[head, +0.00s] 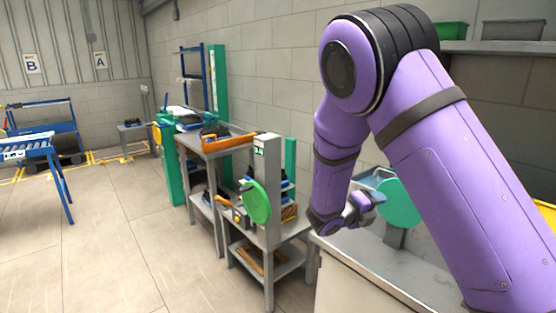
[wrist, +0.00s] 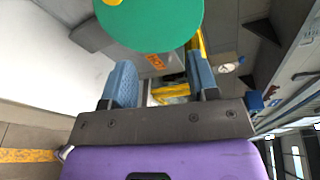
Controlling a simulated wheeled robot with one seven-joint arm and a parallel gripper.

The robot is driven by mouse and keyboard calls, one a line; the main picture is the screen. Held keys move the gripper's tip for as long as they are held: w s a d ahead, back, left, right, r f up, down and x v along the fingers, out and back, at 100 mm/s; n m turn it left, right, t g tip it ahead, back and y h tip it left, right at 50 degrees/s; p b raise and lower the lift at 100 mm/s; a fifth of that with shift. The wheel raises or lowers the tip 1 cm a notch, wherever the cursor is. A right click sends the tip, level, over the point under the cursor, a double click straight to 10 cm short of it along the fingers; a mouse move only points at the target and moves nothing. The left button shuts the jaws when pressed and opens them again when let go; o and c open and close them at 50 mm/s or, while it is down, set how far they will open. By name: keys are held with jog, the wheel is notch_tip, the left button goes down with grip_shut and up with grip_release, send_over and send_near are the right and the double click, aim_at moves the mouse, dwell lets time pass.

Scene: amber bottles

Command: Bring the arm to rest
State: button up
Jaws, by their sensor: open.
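My purple arm fills the right of the head view, bent at a high elbow, with its forearm hanging down. My gripper (head: 366,203) is at its lower end, close to a green disc (head: 399,203) above a grey worktop. In the wrist view my gripper (wrist: 162,80) shows two blue fingers set wide apart with nothing held between them. The green disc (wrist: 150,22) lies beyond the fingers there; I cannot tell the exact gap. A yellow item shows between the fingers in the background. I make out no amber bottle.
The grey worktop (head: 365,262) is below my gripper. A grey workbench (head: 268,225) with another green disc (head: 256,202) stands to its left. A shelf (head: 500,47) with a green bin (head: 450,35) is at upper right. The floor (head: 100,240) at left is clear.

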jog(key=s+d+r+m+g+y, duration=0.35)
jog(key=s+r+m, duration=0.25)
jog(key=s+m, duration=0.35)
jog(key=s+d+r+m+g+y, duration=0.35)
jog(key=s+r+m, duration=0.35)
jog(key=m, duration=0.4)
jog(key=s+a+r+m+t+y, duration=0.2)
jog(key=s+r+m+y, duration=0.1)
jog(key=s+m, duration=0.6)
jog(key=s+a+r+m+t+y, duration=0.3)
jog(key=s+r+m+y, duration=0.1)
jog(key=s+m, duration=0.5)
jog(key=shift+s+a+r+y, duration=0.25)
jog(key=shift+s+y, duration=0.05)
jog(key=shift+s, duration=0.3)
